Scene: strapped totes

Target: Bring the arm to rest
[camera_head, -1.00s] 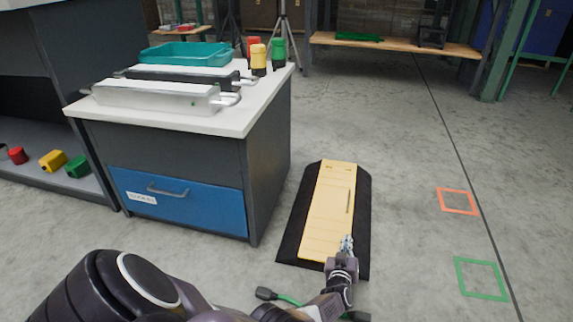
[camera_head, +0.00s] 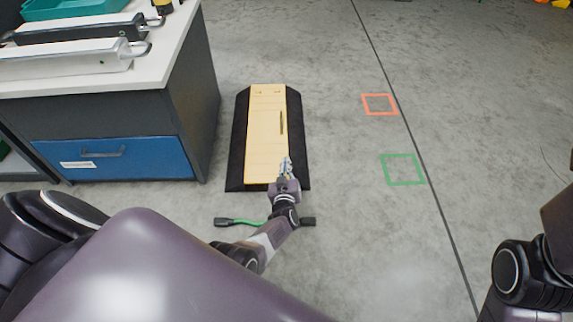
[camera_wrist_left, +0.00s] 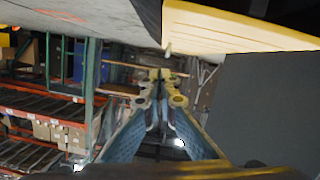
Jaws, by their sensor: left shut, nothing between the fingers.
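My left gripper (camera_head: 286,167) is shut and empty. In the head view its fingertips show in front of the near end of a yellow-topped ramp with black sides (camera_head: 265,140) on the floor; I cannot tell whether they touch it. In the left wrist view, the shut fingers (camera_wrist_left: 160,75) meet in the middle, with nothing between them. The left forearm reaches up from the lower middle of the head view. Part of my right arm (camera_head: 520,275) shows at the right edge, its gripper out of view.
A green cable with black ends (camera_head: 240,222) lies on the floor, partly behind my left arm. A workbench with a blue drawer (camera_head: 110,160) stands at left, holding a silver case (camera_head: 65,62). Orange (camera_head: 379,104) and green (camera_head: 402,169) floor squares lie right, with open floor around.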

